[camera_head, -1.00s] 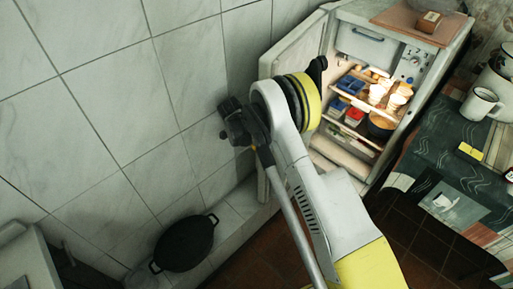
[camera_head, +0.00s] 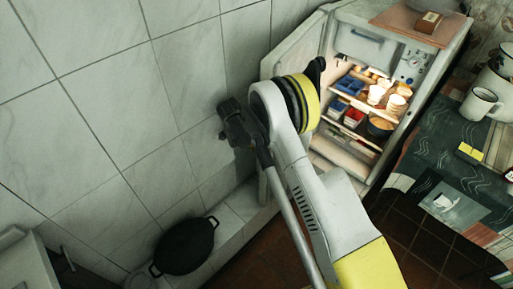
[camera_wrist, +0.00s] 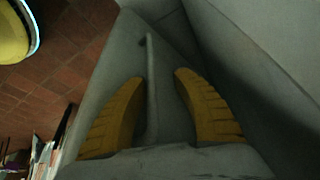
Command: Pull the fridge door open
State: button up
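The fridge (camera_head: 408,90) stands at the upper right in the head view, with its lit inside showing. Its door (camera_head: 293,48) stands open, swung out to the left near the tiled wall. My arm crosses in front of the door's lower part and hides my gripper there. In the wrist view my gripper (camera_wrist: 160,82) has its two yellow fingers apart. A thin upright handle bar (camera_wrist: 151,85) on the pale door surface (camera_wrist: 112,75) lies between them, closer to the left finger. I cannot tell whether it touches that finger.
Tubs and blue containers (camera_head: 352,84) fill the fridge shelves. A board with a small box (camera_head: 429,21) lies on top. A counter with a white mug (camera_head: 481,103) stands at right. A black pan (camera_head: 185,246) is low by the wall. Brown floor tiles (camera_head: 402,226) show as free room.

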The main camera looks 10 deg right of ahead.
jog(key=w+v, duration=0.1)
jog(key=v, duration=0.6)
jog(key=shift+s+r, duration=0.25)
jog(key=shift+s, duration=0.3)
jog(key=shift+a, duration=0.1)
